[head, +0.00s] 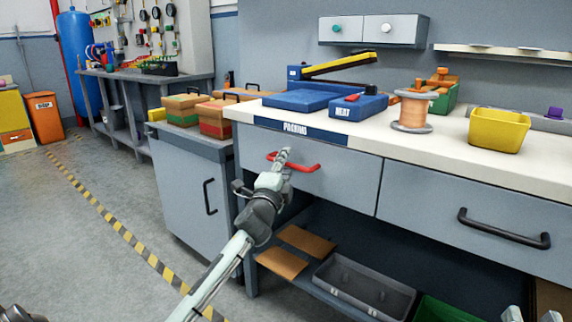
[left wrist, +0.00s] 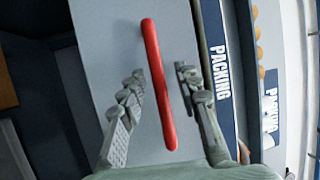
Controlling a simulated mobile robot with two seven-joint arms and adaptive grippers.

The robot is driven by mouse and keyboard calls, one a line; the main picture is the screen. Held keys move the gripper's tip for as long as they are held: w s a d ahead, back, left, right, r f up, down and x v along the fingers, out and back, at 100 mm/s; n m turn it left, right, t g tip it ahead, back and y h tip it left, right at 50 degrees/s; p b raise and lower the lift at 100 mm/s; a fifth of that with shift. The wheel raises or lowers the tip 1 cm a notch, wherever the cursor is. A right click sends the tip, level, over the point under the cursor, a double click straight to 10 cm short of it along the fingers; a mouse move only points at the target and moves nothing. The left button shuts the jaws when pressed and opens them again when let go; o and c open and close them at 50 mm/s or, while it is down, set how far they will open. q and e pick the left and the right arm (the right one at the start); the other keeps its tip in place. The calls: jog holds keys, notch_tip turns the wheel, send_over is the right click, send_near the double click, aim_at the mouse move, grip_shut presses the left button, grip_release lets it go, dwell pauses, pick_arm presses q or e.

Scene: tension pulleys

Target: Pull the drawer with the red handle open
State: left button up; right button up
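The drawer with the red handle (head: 340,182) is a grey front under the worktop and looks flush with the bench. Its red handle (head: 306,168) is a horizontal bar, partly hidden by my left gripper (head: 284,156) in the head view. In the left wrist view the red handle (left wrist: 157,82) lies between the two spread fingers of my left gripper (left wrist: 160,85). The fingers are open, one on each side of the bar, with gaps to it; I cannot tell whether the tips reach its depth. Two pale, separated tips of my right gripper (head: 531,315) show at the bottom right edge, away from the drawer.
A second drawer with a black handle (head: 500,230) is to the right. A cabinet (head: 192,195) stands to the left. Below is a shelf with a grey tray (head: 362,288) and cardboard pieces (head: 282,262). A yellow bin (head: 497,130) and a copper spool (head: 412,110) stand on the worktop.

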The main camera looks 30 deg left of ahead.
pick_arm(q)
jog(key=shift+c, duration=0.3)
grip_shut()
